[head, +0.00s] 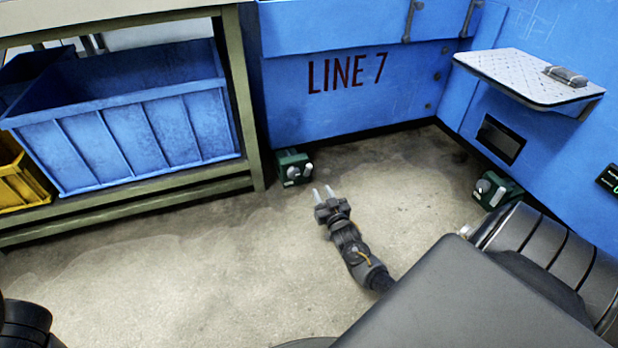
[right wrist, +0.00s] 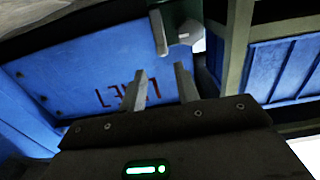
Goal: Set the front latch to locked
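A green latch box (head: 293,167) with a pale metal handle sits low at the blue LINE 7 panel, beside the bench leg. A similar green box (head: 497,188) sits low at the right-hand blue wall. Which one is the front latch is not labelled. My right gripper (head: 322,190) is just below and right of the first box in the head view, apart from it, fingers parted and empty. In the right wrist view that green box (right wrist: 181,14) and its handle (right wrist: 158,33) show beyond my open fingers (right wrist: 160,76). My left gripper is out of view.
A bench (head: 241,95) holding a blue crate (head: 130,135) and a yellow crate (head: 22,185) stands at the left. The LINE 7 panel (head: 350,115) closes the back. A metal shelf (head: 515,72) juts from the right wall. The floor (head: 190,255) between is clear.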

